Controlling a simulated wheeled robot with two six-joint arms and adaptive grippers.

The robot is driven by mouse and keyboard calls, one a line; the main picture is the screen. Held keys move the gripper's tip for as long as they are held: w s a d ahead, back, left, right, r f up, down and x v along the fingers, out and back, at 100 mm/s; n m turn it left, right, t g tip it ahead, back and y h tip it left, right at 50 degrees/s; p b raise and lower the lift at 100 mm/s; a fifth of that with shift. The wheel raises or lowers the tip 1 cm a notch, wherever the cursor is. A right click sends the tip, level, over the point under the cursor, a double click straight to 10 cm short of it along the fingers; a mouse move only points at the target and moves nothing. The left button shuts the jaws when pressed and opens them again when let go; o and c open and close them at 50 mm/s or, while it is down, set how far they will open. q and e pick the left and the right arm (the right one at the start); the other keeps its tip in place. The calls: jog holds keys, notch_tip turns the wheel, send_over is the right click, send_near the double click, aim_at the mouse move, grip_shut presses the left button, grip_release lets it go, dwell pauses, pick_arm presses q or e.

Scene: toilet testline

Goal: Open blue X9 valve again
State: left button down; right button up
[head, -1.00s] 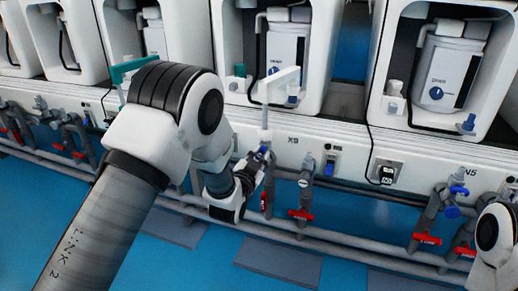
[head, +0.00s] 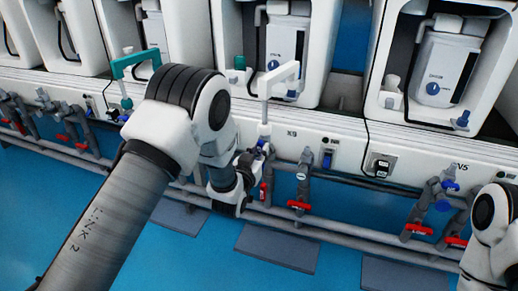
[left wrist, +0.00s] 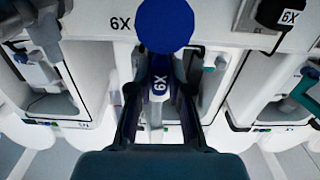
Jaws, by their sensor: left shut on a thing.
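The blue X9 valve (head: 263,147) is on a grey pipe just below the white panel labelled X9, partly hidden by my left gripper. My left gripper (head: 253,158) is at this valve. In the wrist view the left gripper's fingers (left wrist: 160,98) stand on either side of the blue handle, shut on it. My right gripper is out of view; only part of my right arm shows at the right edge.
A white hooked post (head: 266,95) rises just above the valve. A red-handled valve (head: 299,205) sits to its right, and blue and red valves (head: 450,186) stand farther right. Pipes run along the front. The blue floor (head: 190,260) is clear except for grey mats.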

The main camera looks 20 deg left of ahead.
pick_arm(q)
jog(key=c, duration=1.1)
grip_release()
jog(key=shift+s, duration=0.1)
jog(key=s, duration=1.1)
jog(key=shift+s+a, duration=0.15)
jog(key=shift+s, duration=0.25)
jog(key=shift+f, duration=0.15)
